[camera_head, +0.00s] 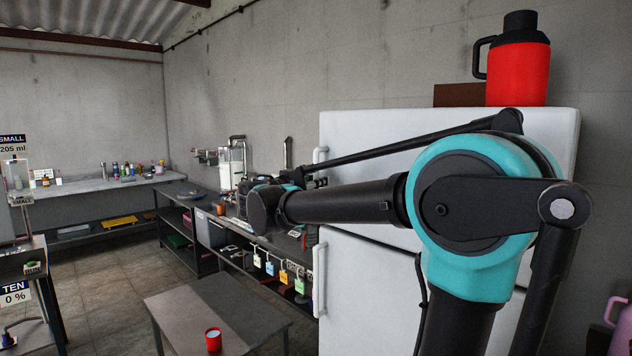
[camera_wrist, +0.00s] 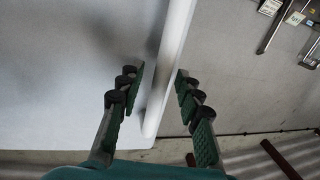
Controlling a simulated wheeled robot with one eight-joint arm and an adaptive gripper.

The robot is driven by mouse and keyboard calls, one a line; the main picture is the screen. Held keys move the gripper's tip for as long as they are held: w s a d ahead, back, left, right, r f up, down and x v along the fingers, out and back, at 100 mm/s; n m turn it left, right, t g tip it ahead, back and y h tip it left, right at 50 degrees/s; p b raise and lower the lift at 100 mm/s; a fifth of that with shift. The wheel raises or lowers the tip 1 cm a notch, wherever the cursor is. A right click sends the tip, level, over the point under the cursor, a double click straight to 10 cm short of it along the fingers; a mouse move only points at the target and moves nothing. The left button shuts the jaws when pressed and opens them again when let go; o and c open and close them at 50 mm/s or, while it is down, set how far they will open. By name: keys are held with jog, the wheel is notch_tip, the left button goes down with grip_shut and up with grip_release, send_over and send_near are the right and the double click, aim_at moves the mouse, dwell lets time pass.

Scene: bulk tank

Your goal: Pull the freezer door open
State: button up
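The white fridge-freezer (camera_head: 361,130) stands at the right in the head view, with an upper and a lower door. Its upper door has a white handle (camera_head: 319,154) at the left edge, partly hidden by my arm. The lower door's handle (camera_head: 318,280) is below. In the wrist view a white bar handle (camera_wrist: 174,52) runs down between the fingers of my gripper (camera_wrist: 160,87). The fingers are apart, one on each side of the bar near its end, with narrow gaps showing. The door looks shut. The gripper is hard to make out in the head view.
A red flask (camera_head: 518,75) stands on top beside a brown box (camera_head: 459,95). A low table (camera_head: 222,310) with a red mug (camera_head: 213,340) stands in front. A workbench (camera_head: 215,213) runs along the wall, left of the fridge. Open floor (camera_head: 105,285) lies at left.

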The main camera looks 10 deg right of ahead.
jog(key=shift+w+d, duration=0.1)
jog(key=shift+w, duration=0.05)
grip_shut()
dwell(0.4)
